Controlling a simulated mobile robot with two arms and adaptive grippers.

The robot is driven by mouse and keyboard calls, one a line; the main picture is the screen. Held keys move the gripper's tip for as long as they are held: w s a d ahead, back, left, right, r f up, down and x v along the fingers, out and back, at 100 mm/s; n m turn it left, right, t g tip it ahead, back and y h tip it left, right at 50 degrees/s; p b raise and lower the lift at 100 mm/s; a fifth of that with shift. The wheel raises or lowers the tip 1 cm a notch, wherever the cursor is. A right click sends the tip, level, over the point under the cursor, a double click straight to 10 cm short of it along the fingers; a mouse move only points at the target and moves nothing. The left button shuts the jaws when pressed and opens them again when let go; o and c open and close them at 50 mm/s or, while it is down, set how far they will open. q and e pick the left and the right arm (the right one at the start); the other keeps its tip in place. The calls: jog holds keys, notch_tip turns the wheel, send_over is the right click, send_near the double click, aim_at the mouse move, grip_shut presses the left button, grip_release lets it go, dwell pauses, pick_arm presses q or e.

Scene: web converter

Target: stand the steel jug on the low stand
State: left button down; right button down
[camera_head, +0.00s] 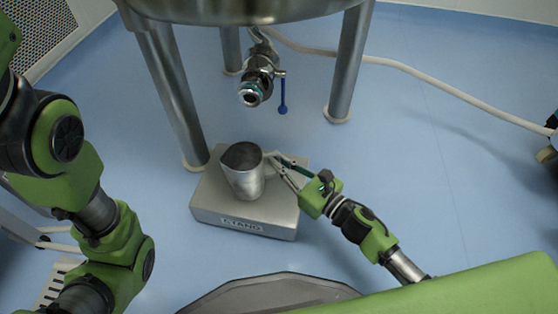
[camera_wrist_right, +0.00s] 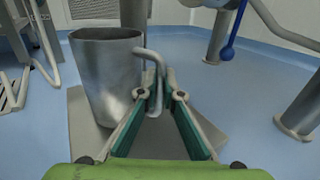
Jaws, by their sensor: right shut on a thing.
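The steel jug (camera_head: 243,172) is upright over the left part of the low stand (camera_head: 245,218), a grey metal block on the blue floor with a label on its front. Its base appears to be on the stand's top, though a small gap cannot be ruled out. My right gripper (camera_head: 275,162) comes from the right and is shut on the jug's handle. In the right wrist view the jug (camera_wrist_right: 106,75) is at the left, and its bent handle (camera_wrist_right: 152,75) is between the fingers (camera_wrist_right: 157,108). My left arm shows at the left, but its gripper is out of view.
A steel vessel (camera_head: 240,8) on several legs stands behind. Its outlet valve (camera_head: 257,85) with a blue lever (camera_head: 283,98) hangs behind and above the jug. A leg (camera_head: 178,100) rises close to the stand's back left. A pale hose (camera_head: 420,72) crosses the floor at the right.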

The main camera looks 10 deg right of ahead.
jog(key=shift+f+b, duration=0.3)
jog(key=shift+f, duration=0.05)
jog(key=c, duration=2.1)
grip_release()
jog(key=shift+c, duration=0.2)
jog(key=shift+f, duration=0.1)
jog(key=shift+s+d, duration=0.1)
jog(key=v, duration=1.1)
jog(key=shift+s+d, duration=0.25)
jog(key=shift+s, duration=0.05)
